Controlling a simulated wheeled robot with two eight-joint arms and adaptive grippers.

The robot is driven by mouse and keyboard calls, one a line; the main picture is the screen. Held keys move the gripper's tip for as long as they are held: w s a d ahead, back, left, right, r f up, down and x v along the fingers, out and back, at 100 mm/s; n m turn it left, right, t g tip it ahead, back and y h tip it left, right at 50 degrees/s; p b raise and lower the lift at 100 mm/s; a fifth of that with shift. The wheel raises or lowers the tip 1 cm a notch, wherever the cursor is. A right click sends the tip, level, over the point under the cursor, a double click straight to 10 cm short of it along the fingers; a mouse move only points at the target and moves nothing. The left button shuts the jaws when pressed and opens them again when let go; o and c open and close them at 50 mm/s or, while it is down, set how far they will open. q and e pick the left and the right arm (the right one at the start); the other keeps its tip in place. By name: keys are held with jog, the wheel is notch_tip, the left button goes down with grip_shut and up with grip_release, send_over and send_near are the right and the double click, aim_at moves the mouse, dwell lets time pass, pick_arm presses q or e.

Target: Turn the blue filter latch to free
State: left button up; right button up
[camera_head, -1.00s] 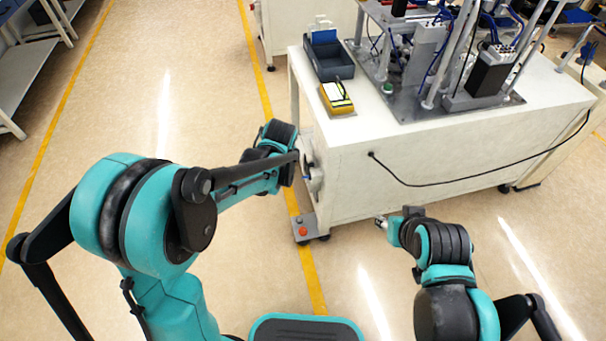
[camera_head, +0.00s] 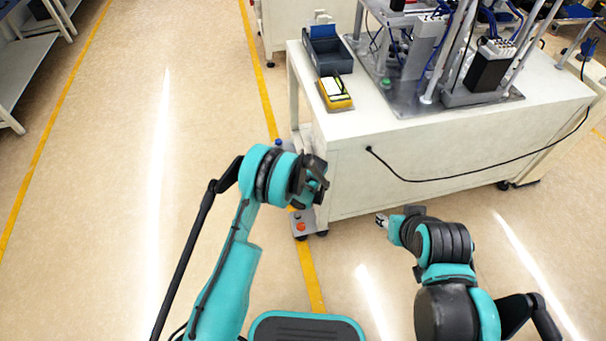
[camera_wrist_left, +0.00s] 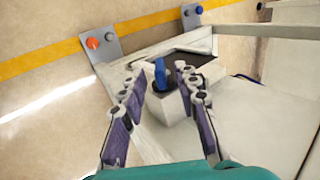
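The blue latch (camera_wrist_left: 160,74) stands up from a pale box-shaped housing (camera_wrist_left: 170,108) in the left wrist view. My left gripper (camera_wrist_left: 160,80) is open, with one finger on each side of the latch. There is visible space between the fingers and the latch; whether the latch lies level with the tips I cannot tell. In the head view my left gripper (camera_head: 321,180) is at the left end of the white bench, and the latch is hidden by my arm. My right gripper (camera_head: 382,220) hangs in front of the bench, its finger opening too small to read.
The white bench (camera_head: 445,150) carries a dark bin (camera_head: 329,55), a yellow device (camera_head: 336,93) and a machine. Low plates with an orange button (camera_head: 301,227) and a blue button (camera_head: 278,143) sit at its foot. Open floor lies left.

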pick_arm(q)
jog(key=shift+x, duration=1.25)
jog(key=shift+r, duration=0.1)
jog(key=shift+c, duration=0.4)
grip_shut()
jog(key=shift+s+d+f+t+y, duration=0.1)
jog(key=shift+t+y, duration=0.1)
jog(key=shift+t, duration=0.45)
jog(key=shift+s+d+f+t+y, duration=0.1)
jog(key=shift+t+y, duration=0.1)
jog(key=shift+t, duration=0.45)
jog(key=t, duration=0.2)
jog(key=shift+a+t+y, duration=0.1)
jog(key=shift+t+y, duration=0.3)
jog(key=shift+o, duration=0.4)
grip_release()
